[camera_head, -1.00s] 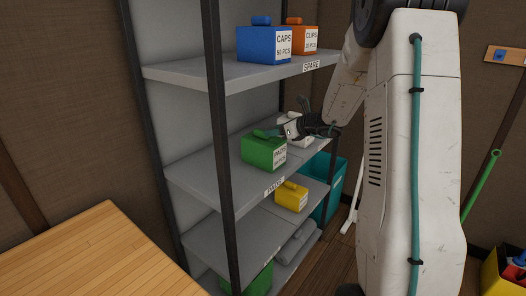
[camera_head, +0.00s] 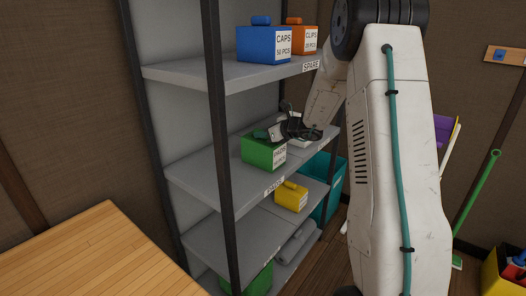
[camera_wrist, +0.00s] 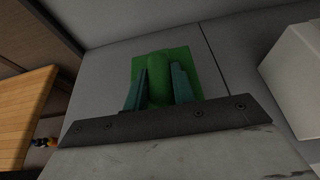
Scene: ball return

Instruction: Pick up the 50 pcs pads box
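A green box (camera_head: 258,153) with a handle on top and a white label reading PADS stands on the middle shelf; the count on the label is too small to read surely. My gripper (camera_head: 275,132) is at the top of this box, over its handle. In the wrist view the green box (camera_wrist: 183,60) lies straight ahead, with its rounded handle between my two teal fingers (camera_wrist: 158,82). The fingers look open, one on each side of the handle, with a narrow gap visible. Another green box (camera_head: 260,280) sits low on the rack, its label hidden.
A white box (camera_head: 300,142) stands behind on the same shelf, and to the right in the wrist view (camera_wrist: 296,75). Blue (camera_head: 264,43) and orange (camera_head: 300,38) boxes are above, a yellow box (camera_head: 291,196) below. A rack post (camera_head: 219,130) stands left. A wooden table (camera_head: 80,255) is front left.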

